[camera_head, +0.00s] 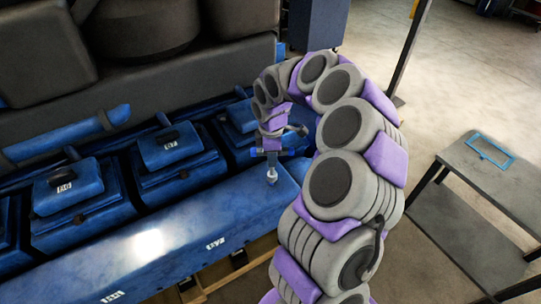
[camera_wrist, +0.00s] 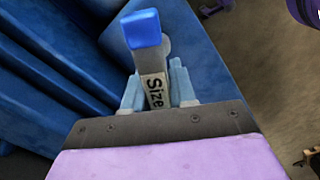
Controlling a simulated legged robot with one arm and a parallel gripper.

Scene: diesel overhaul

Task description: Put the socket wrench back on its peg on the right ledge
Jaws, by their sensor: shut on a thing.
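The socket wrench shows in the wrist view as a grey handle (camera_wrist: 155,88) marked "Size" with a blue end (camera_wrist: 142,30). It sits between the two light blue fingers of my gripper (camera_wrist: 157,92), which is shut on it. In the head view my gripper (camera_head: 270,150) is small and hangs over the right end of the blue ledge (camera_head: 195,232). A grey upright piece (camera_head: 272,175) shows just under it, close to the ledge top; I cannot tell if it is the wrench's socket or the peg. No separate peg is clearly visible.
Blue engine covers (camera_head: 175,150) with numbered tags stand in a row behind the ledge. A blue pipe (camera_head: 65,135) runs behind them. A grey side table (camera_head: 490,185) with a blue rectangular outline stands at the right. Open floor lies beyond my arm.

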